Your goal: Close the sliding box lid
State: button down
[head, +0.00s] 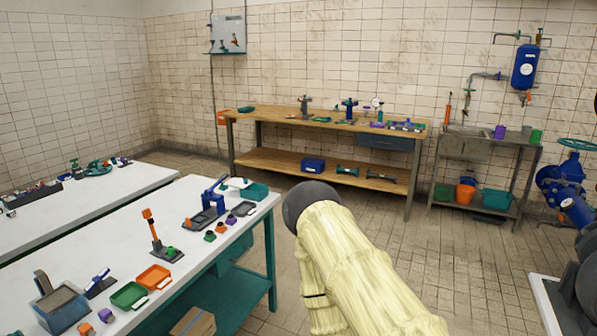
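I cannot tell for sure which box has the sliding lid. A teal box (257,192) stands at the far end of the near white table, with a pale flat piece (235,184) at its left; I cannot tell whether that piece is its lid. A grey-blue open box (62,309) stands at the table's near left corner, with a grey piece upright at its back. My arm, in a pale yellow cover, rises from the bottom middle, right of the table. My gripper is not in view.
The white table (95,240) also holds an orange tray (153,277), a green tray (129,295), an orange-topped stand (154,232) and small parts. A second white table (130,182) lies at left. A wooden workbench (270,117) stands behind. Tiled floor (300,270) is clear between.

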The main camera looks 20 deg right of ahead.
aim_at(236, 182)
jog(key=z, duration=0.7)
jog(key=i, duration=1.5)
jog(key=u, duration=0.45)
